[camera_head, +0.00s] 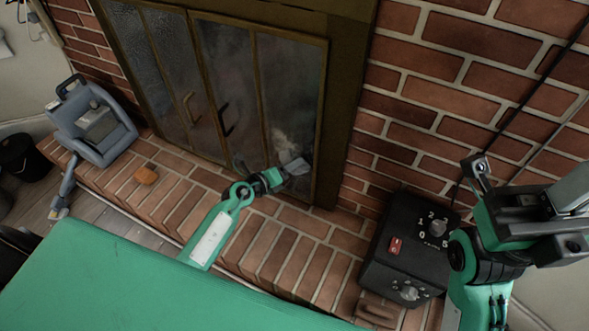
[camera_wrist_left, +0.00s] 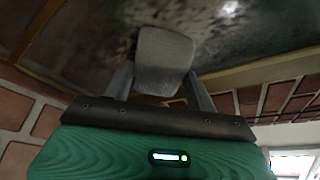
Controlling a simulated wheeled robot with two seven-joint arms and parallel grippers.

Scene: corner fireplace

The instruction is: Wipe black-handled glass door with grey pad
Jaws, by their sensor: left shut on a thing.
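The black-handled glass door (camera_head: 262,80) is the right one of a brass-framed pair in the fireplace; its dark handle (camera_head: 225,120) is near the middle. Its glass looks cloudy, with a pale smeared patch low down. My left gripper (camera_head: 283,174) is shut on the grey pad (camera_head: 296,166) at the lower right of this door. In the left wrist view the pad (camera_wrist_left: 165,58) sits between both fingers, against or very near the mottled glass (camera_wrist_left: 100,40); I cannot tell if it touches. My right gripper (camera_head: 478,172) is at the right; its jaw state is unclear.
A brick hearth (camera_head: 200,205) runs below the doors. A black box with dials (camera_head: 405,250) stands on the right of the hearth, close to my right arm. Brick wall rises behind.

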